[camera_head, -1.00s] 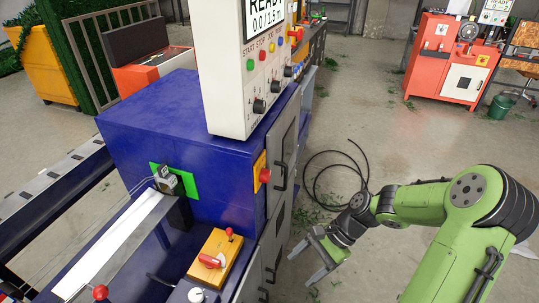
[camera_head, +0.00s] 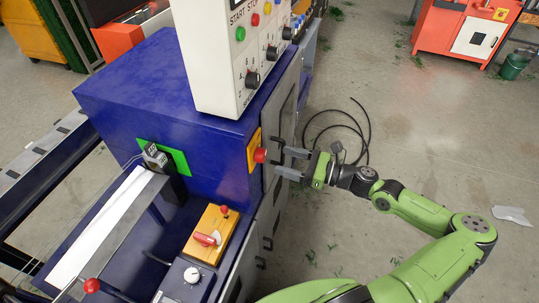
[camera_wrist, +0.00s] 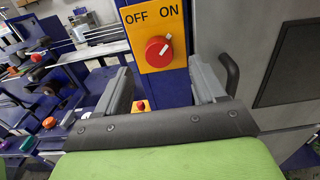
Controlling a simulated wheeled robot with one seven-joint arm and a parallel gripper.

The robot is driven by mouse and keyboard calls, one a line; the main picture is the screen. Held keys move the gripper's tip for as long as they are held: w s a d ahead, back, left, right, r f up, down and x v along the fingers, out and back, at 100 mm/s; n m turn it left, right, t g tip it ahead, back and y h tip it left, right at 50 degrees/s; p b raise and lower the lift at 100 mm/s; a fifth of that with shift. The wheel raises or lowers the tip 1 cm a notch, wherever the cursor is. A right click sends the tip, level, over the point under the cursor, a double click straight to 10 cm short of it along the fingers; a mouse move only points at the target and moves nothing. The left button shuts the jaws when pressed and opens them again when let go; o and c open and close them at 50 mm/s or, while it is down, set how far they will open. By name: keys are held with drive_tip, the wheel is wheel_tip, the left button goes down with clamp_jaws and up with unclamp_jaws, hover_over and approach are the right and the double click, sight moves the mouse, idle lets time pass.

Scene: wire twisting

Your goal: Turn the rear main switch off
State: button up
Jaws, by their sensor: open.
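The rear main switch is a red round knob (camera_head: 260,155) on a yellow plate (camera_head: 252,146) on the side of the blue cabinet. In the wrist view, the red knob (camera_wrist: 159,52) sits below the words OFF and ON on the yellow plate (camera_wrist: 152,18), and its white mark points up and right, toward ON. My gripper (camera_head: 283,158) is open and empty, just right of the knob, fingers pointing at it. In the wrist view my gripper (camera_wrist: 160,75) has one finger on either side below the knob, apart from it.
A door handle (camera_wrist: 230,72) on the grey cabinet door is close to my right finger. A yellow box with another red switch (camera_head: 207,239) stands at the front. The white control panel (camera_head: 218,60) rises above. The floor on the right is mostly clear, with a black cable loop (camera_head: 345,118).

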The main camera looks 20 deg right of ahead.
sight(265, 156)
drive_tip(key=x, duration=0.5)
drive_tip(key=shift+w+a, duration=0.2)
drive_tip(key=shift+a, duration=0.2)
drive_tip(key=c, duration=1)
